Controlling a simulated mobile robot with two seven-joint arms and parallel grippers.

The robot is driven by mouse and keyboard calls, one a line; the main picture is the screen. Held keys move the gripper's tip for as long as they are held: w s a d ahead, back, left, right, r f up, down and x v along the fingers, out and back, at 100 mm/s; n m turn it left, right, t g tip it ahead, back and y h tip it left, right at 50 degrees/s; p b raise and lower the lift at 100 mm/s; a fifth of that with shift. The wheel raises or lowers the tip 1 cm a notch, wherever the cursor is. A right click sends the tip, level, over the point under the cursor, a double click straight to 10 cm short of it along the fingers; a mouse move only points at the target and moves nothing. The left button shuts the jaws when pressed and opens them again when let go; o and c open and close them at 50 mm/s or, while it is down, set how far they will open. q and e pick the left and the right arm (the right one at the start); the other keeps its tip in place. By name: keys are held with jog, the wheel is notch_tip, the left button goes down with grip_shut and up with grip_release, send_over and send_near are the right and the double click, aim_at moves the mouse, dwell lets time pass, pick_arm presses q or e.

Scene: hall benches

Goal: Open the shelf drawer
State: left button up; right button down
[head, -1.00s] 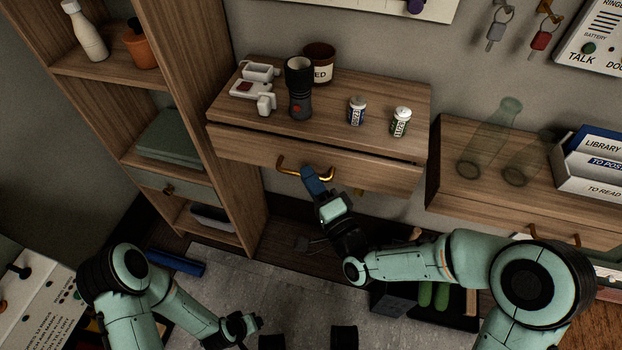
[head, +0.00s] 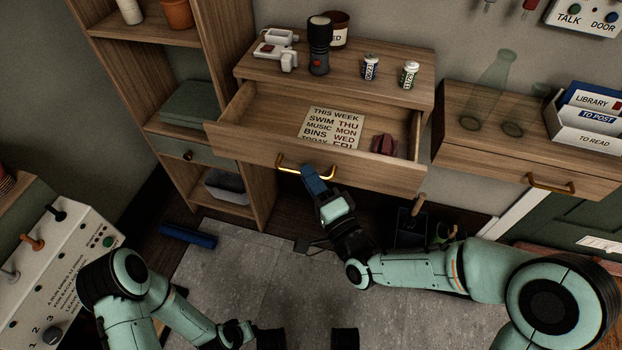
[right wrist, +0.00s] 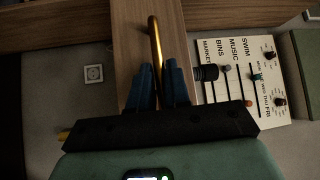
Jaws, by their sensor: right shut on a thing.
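The wooden shelf drawer (head: 240,142) is pulled well out of the shelf (head: 412,92) in the head view. Inside it lie a printed week card (head: 333,128) and a small dark red object (head: 384,144). My right gripper (head: 308,174) is shut on the brass handle (head: 320,174) at the drawer front. In the right wrist view the blue fingers (right wrist: 159,85) are on either side of the handle bar (right wrist: 156,42). My left gripper (head: 248,333) is low in the head view, away from the drawer; its fingers are too small to judge.
On the shelf top stand a black torch (head: 319,48), a dark labelled jar (head: 338,28), a white device (head: 277,46) and two small bottles (head: 370,66). A second wooden shelf (head: 455,108) with glass bottles and a letter rack (head: 580,118) is at right. A blue object (head: 188,236) lies on the floor.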

dwell(0.3)
jog(key=c, duration=1.2)
grip_release()
jog(key=shift+o, duration=0.2)
